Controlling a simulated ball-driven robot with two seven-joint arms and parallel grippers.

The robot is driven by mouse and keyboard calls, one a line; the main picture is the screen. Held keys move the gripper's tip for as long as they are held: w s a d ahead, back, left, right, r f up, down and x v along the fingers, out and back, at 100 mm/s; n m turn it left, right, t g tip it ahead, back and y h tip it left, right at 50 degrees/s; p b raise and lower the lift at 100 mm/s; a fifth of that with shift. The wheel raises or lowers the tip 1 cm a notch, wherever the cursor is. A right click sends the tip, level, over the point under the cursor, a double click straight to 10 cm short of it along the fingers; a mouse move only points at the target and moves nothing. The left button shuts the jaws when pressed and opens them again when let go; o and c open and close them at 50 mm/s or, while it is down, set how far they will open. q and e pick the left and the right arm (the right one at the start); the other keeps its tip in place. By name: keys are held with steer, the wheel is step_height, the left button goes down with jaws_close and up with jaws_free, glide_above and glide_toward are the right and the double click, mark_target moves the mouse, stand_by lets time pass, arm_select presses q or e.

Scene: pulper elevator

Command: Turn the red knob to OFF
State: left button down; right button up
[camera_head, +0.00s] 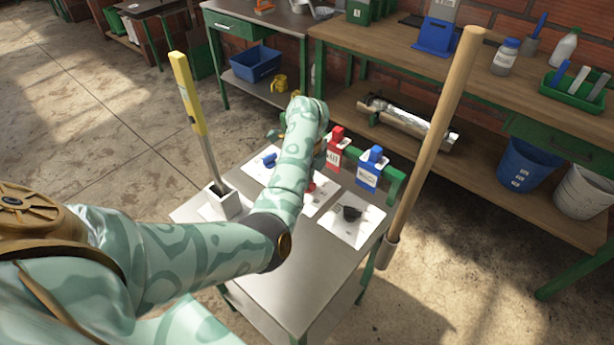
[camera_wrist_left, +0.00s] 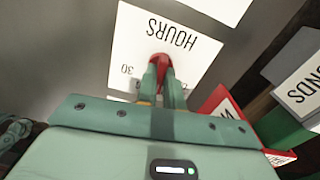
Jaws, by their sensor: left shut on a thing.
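The red knob (camera_wrist_left: 159,59) sits on a white card (camera_wrist_left: 135,35) marked HOURS, which reads upside down in the left wrist view. My left gripper (camera_wrist_left: 161,76) is shut on the knob, its two green fingers on either side. A "30" shows on the card left of the fingers; I cannot see an OFF mark or the knob's pointer. In the head view a small part of the red knob (camera_head: 311,187) shows beside my left arm, which hides the fingers. My right gripper is not in view.
The knob is on a small grey table (camera_head: 285,262). A blue knob (camera_head: 269,159) and a black knob (camera_head: 350,212) are on cards either side. Red (camera_head: 335,149) and blue (camera_head: 370,168) boxes stand behind. A wooden pole (camera_head: 432,145) and a yellow-topped pole (camera_head: 190,95) rise at the table's sides.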

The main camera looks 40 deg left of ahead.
arm_select(q)
steer(key=n+b, duration=0.1)
steer(key=n, duration=0.2)
steer(key=shift+f, duration=0.2)
steer(key=n+b, duration=0.2)
steer(key=n, duration=0.1)
steer(key=shift+n+b, duration=0.3)
steer(key=n+b, duration=0.1)
steer(key=n, duration=0.1)
steer(key=shift+n+b, duration=0.4)
steer(key=shift+r+n+b, duration=0.15)
steer(key=shift+n+b, duration=0.2)
steer(key=shift+n, duration=0.15)
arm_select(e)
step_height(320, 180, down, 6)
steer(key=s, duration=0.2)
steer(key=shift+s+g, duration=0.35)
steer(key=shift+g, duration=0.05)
arm_select(q)
steer(key=shift+a+r+n, duration=0.1)
steer(key=shift+n, duration=0.2)
steer(key=shift+w, duration=0.1)
steer(key=c, duration=1.5)
jaws_free()
